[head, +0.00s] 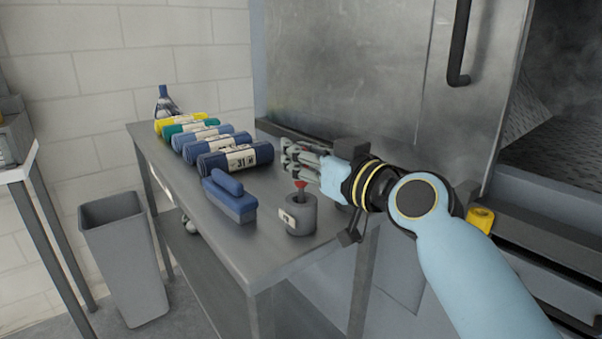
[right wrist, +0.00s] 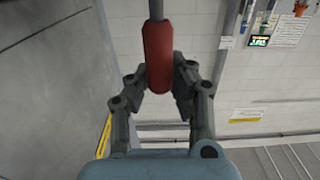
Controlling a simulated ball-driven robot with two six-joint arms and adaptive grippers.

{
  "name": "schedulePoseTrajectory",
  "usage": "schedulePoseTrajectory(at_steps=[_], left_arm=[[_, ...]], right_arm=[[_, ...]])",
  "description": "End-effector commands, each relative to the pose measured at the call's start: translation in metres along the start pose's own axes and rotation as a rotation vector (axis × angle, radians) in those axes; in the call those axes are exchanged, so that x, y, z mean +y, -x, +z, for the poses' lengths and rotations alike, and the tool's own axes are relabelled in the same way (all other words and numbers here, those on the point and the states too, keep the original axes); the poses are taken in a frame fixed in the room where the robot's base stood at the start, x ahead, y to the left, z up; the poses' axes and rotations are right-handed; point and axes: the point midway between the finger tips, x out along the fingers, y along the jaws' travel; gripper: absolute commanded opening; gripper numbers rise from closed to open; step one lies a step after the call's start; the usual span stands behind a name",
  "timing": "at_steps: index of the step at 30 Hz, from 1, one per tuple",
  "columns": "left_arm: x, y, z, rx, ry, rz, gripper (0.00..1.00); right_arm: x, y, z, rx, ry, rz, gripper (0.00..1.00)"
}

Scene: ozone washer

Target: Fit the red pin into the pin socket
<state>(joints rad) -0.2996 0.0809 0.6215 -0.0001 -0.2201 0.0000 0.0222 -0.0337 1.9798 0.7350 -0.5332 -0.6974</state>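The red pin has a red grip (head: 300,184) and a grey shaft pointing down in the head view. The pin socket (head: 302,218) is a short grey cylinder with a white label, standing near the table's right edge. The shaft's lower end overlaps the socket's top; I cannot tell whether it is inside or just above. My right gripper (head: 299,160) is shut on the red grip. In the right wrist view the fingers (right wrist: 160,78) flank the red pin (right wrist: 157,55) on both sides, with its shaft leaving the top edge. My left gripper is not in view.
The metal table (head: 215,235) also holds a blue brush (head: 230,196), several rolled cloths (head: 235,158) and a spray bottle (head: 166,103). A grey bin (head: 125,255) stands left of it. The metal washer (head: 350,70) rises behind.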

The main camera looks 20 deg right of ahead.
Motion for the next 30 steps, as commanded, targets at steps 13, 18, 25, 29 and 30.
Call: schedulePoseTrajectory(at_steps=[13,18,25,29,30], left_arm=[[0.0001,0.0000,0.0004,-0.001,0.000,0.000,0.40],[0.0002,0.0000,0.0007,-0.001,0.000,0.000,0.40],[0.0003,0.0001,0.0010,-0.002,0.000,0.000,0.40],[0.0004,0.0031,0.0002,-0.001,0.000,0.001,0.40],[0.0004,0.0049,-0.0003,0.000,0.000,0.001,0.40]], right_arm=[[0.0001,0.0002,0.0000,0.000,0.000,0.000,0.00],[0.0001,0.0002,0.0000,0.000,0.000,0.000,0.00],[0.0001,0.0001,-0.0004,0.000,0.000,0.000,0.00],[0.0012,-0.0008,-0.0042,0.001,0.001,0.001,0.00],[0.0020,-0.0014,-0.0067,0.002,0.001,0.002,0.00]])
